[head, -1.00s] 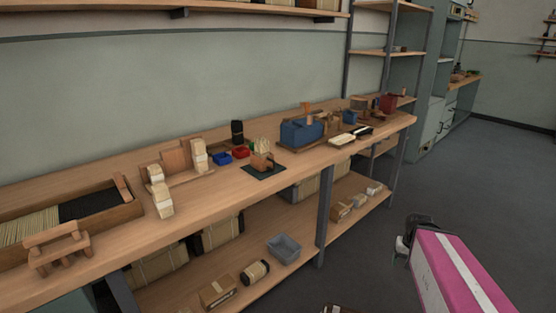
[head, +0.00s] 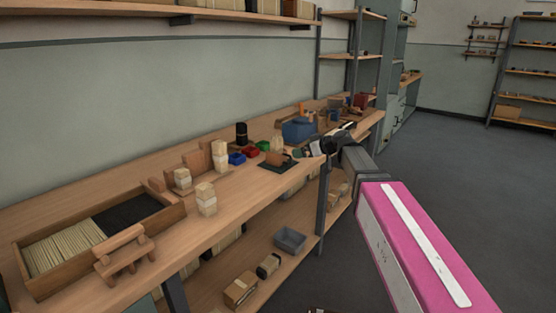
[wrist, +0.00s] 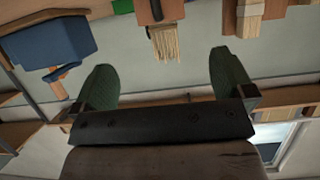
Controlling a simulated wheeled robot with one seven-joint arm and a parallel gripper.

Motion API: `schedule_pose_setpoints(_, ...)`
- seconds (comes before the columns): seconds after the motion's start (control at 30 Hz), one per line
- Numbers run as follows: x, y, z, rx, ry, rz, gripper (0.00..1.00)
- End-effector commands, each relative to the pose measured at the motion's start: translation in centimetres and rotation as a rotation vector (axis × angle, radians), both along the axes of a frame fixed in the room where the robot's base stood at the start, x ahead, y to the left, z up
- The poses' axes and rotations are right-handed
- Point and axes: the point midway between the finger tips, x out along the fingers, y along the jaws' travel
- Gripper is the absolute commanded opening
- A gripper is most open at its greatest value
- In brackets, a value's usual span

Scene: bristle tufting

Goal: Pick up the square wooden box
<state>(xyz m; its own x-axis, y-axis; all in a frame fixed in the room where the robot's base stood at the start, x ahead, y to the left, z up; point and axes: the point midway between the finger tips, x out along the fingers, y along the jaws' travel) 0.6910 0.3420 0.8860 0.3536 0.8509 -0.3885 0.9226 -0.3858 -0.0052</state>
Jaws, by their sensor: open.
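A small squarish wooden box (head: 277,158) sits on a dark mat (head: 268,167) on the workbench. A pale bristle tuft (head: 277,144) shows at it. I cannot tell for sure that this is the square box of the task. In the head view my gripper (head: 306,151) is just right of this box, over the bench's front part, partly hidden by my arm. In the wrist view my gripper (wrist: 165,78) is open and empty, its two green fingers wide apart. A brown wooden piece (wrist: 160,11) and bristles (wrist: 166,43) lie beyond the fingers, apart from them.
Blue (head: 236,158) and red (head: 250,152) bins stand left of the mat. A blue toolbox (head: 298,130) stands behind my gripper. Pale block stacks (head: 206,199) and a bristle tray (head: 177,213) are at left. The floor (head: 455,190) at right is clear.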

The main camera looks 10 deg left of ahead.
Motion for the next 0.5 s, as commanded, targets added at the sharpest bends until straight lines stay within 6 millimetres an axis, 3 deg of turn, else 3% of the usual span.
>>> schedule_pose_setpoints(0.5,2.1,5.0,-1.9,0.004,-0.008,0.005,1.0)
